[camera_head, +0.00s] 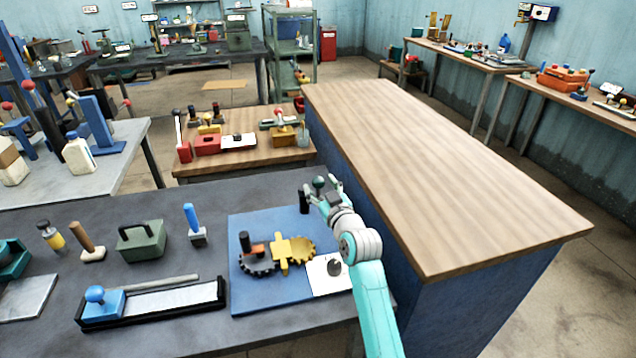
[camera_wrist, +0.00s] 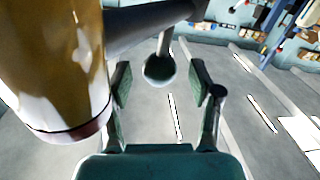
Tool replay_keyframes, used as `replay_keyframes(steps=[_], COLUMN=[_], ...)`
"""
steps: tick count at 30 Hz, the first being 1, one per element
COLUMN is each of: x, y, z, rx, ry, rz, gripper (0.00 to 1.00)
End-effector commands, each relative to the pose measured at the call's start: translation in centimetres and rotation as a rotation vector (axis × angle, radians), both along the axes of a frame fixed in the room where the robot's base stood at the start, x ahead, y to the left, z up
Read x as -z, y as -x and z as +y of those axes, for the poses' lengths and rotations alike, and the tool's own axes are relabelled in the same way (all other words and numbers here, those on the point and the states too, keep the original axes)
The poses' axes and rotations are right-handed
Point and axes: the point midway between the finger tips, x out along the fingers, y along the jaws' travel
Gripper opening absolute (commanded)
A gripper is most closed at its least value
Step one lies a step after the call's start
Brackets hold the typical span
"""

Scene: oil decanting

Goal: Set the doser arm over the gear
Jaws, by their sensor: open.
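A blue plate (camera_head: 260,296) on the dark bench carries a dark gear (camera_head: 256,264) and a meshing yellow gear (camera_head: 302,249). A yellow block lies across the gears, with a dark knob beside it. My gripper (camera_head: 322,186) is above the plate's far right corner, right of the gears. In the wrist view, my gripper (camera_wrist: 160,84) is open, with a dark round knob (camera_wrist: 159,69) between its fingers, apparently untouched. A dark bar (camera_wrist: 150,24), possibly the doser arm, passes above the knob, next to a large amber cylinder (camera_wrist: 58,65). How these parts join is unclear.
A white square (camera_head: 328,272) with a small grey part lies at the plate's right. A long black tray (camera_head: 150,303), a green box (camera_head: 141,240) and handled tools stand left. A tall wooden-topped counter (camera_head: 440,170) blocks the right side. Dark bench surface is clear between items.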

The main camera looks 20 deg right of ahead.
Motion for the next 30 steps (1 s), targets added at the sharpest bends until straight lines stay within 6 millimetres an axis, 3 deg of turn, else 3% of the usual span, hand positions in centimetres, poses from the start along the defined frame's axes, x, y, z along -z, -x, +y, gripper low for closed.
replay_keyframes(steps=[6,16,17,24,30], x=[0.0,0.0,0.0,0.0,0.0], y=[-2.0,-2.3,-2.3,-2.3,-2.3], z=[0.2,0.2,0.2,0.2,0.3], rx=[0.0,0.0,0.0,0.0,0.001], ry=[0.0,0.0,0.0,0.0,0.0], rz=[0.0,0.0,0.0,0.0,0.0], gripper=[0.63,0.63,0.61,0.01,0.0])
